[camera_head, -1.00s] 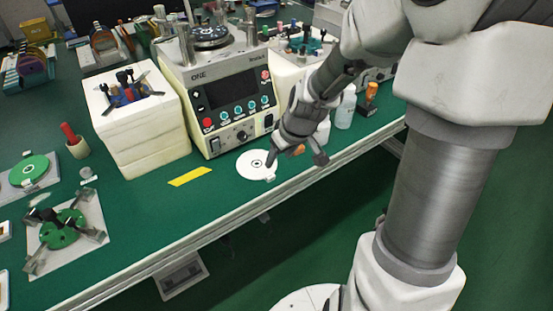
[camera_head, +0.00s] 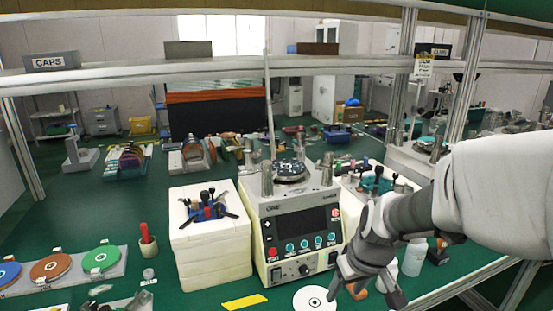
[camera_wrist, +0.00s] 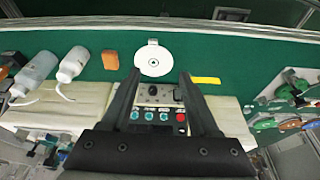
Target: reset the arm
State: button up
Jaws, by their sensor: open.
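My gripper (camera_head: 366,290) is open and empty above the front of the green bench, in front of the lapping machine (camera_head: 300,240). In the wrist view its two fingers (camera_wrist: 160,78) stand apart with nothing between them. A white disc (camera_head: 313,299) with a dark centre lies on the bench just left of the gripper in the head view. The disc also shows in the wrist view (camera_wrist: 153,60), beyond the fingertips. My arm reaches in from the right and hides part of the bench.
A white block stack (camera_head: 211,255) with a dark-armed fixture stands left of the machine. White bottles (camera_head: 414,257) stand right of the gripper. A yellow strip (camera_head: 244,301) lies on the bench. A shelf (camera_head: 220,72) spans above. Coloured discs (camera_head: 101,258) lie at left.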

jog(key=s+a+r+m+t+h+p, duration=0.1)
jog(key=s+r+p, duration=0.3)
jog(key=s+r, duration=1.1)
notch_tip(320, 180, up, 2)
jog(key=shift+s+r+m+t, duration=0.2)
jog(key=shift+m+t, duration=0.4)
jog(key=shift+m, duration=0.3)
